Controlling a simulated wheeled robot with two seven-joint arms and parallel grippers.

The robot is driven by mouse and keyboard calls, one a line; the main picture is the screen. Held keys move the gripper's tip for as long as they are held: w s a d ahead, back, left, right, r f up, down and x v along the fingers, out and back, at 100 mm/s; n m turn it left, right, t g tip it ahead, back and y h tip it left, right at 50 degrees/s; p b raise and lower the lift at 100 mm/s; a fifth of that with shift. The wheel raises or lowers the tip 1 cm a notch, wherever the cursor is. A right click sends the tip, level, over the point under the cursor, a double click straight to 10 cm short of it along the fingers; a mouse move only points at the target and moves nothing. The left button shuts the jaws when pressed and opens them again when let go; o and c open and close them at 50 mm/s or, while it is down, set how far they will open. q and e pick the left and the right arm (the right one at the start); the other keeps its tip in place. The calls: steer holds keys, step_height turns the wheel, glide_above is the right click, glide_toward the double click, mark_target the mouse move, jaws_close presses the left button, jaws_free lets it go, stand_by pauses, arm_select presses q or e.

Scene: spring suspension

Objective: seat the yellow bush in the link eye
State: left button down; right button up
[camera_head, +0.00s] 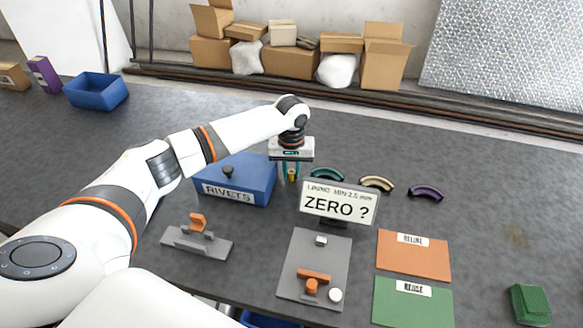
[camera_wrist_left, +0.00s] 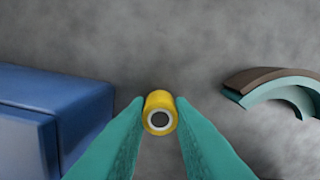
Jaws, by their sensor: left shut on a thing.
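My left gripper (camera_head: 290,174) is shut on the yellow bush, above the table between the blue rivets box and the sign. In the left wrist view the yellow bush (camera_wrist_left: 160,112) sits between the two teal fingertips, its dark round bore showing inside a pale ring. In the head view the bush is small and mostly hidden. The link eye is hard to make out. An orange part (camera_head: 197,221) stands on a grey bracket at the left, and another orange part (camera_head: 313,279) lies on a grey plate; I cannot tell which holds the eye. My right gripper is not in view.
The blue rivets box (camera_head: 237,184) is left of the gripper. A sign reading "ZERO ?" (camera_head: 339,204) stands right and in front. Curved teal (camera_head: 326,174), tan (camera_head: 376,184) and purple (camera_head: 426,193) pieces lie behind it. Orange (camera_head: 414,258) and green (camera_head: 411,304) mats lie at the front right.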

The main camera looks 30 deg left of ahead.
arm_select(q)
steer(key=shift+f, duration=0.1)
steer(key=c, duration=1.3)
jaws_free()
